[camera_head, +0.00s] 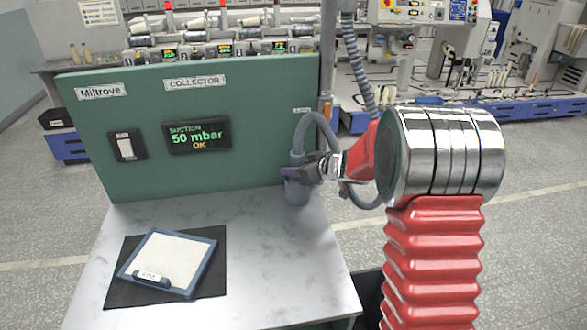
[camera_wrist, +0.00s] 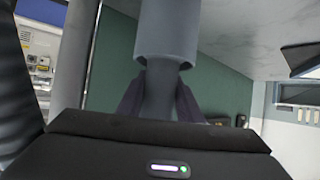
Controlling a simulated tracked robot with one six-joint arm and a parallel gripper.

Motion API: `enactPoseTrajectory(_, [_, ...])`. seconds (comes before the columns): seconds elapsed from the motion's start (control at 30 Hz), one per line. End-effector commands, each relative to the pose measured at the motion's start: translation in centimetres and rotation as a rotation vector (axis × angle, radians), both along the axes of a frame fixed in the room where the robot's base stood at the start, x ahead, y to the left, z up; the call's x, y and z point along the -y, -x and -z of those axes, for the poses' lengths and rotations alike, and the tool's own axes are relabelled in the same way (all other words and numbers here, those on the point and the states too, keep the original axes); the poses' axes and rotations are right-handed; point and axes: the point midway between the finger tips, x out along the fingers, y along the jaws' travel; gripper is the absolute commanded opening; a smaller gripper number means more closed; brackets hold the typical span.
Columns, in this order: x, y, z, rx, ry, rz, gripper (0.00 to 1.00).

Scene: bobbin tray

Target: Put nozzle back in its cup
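The grey nozzle (camera_head: 297,158) is upright at the back right of the table, with its ribbed grey hose (camera_head: 313,117) arching from its top. The grey cup (camera_head: 297,191) stands directly under it against the green panel. My gripper (camera_head: 300,173) reaches in from the right at the cup's rim height. In the wrist view, which looks upside down, the nozzle (camera_wrist: 160,92) lies between both fingers, which appear to press on it. Its end meets the mouth of the wider cup (camera_wrist: 165,32). How deep it sits inside is hidden.
The green panel (camera_head: 225,100) stands behind the table (camera_head: 245,270), with a display reading "50 mbar OK" (camera_head: 197,135) and a white switch (camera_head: 125,146). A blue-framed tray (camera_head: 205,262) lies on a black mat (camera_head: 216,284) at front left. The table's front right is clear.

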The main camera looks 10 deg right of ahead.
Motion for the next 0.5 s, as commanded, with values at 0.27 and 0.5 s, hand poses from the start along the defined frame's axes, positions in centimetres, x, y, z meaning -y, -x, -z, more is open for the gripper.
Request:
enactPoseTrajectory(0.27, [0.02, 0.01, 0.02, -0.001, 0.001, 0.000, 0.51])
enactPoseTrajectory(0.5, [0.03, 0.01, -0.05, 0.000, 0.000, 0.000, 0.51])
